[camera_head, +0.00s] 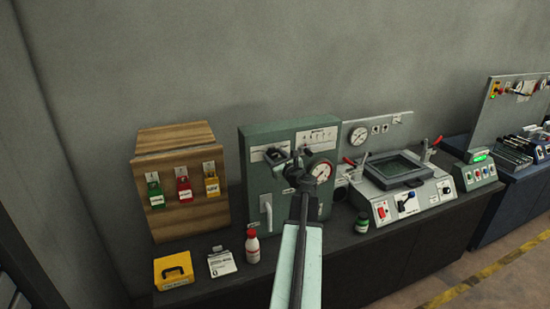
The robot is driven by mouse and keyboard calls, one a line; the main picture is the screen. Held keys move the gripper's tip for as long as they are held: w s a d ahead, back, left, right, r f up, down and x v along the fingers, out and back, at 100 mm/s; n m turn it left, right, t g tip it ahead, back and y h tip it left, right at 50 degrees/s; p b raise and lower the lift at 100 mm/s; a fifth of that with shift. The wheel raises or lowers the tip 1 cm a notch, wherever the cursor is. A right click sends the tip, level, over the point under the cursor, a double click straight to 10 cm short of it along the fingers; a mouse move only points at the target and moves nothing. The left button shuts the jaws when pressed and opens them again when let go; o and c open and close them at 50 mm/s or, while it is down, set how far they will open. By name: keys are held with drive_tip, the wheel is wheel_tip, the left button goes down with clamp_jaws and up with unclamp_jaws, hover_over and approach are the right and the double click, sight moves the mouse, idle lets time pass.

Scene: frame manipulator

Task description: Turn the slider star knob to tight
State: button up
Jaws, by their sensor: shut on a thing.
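A green machine panel (256,186) stands on the dark bench, with a white-faced dial gauge (321,171) on its right side. My gripper (298,161) is at the upper middle of this panel, just left of the gauge. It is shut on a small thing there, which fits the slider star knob. The knob itself is hidden behind my dark gripper and wrist, so its turn position cannot be told. A dark block (274,155) on the panel shows left of the gripper.
A wooden board (165,218) with red, green and yellow tags stands left. A yellow case (173,270), a white bottle with red cap (252,247) and a small green bottle (362,224) stand on the bench. A framed press unit (412,200) is right.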

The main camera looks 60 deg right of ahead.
idle(0.4)
drive_tip(key=o, duration=1.4)
drive_tip(key=shift+c, duration=0.2)
drive_tip(key=v, duration=0.7)
drive_tip(key=shift+s+a, duration=0.25)
drive_tip(key=shift+s, duration=0.05)
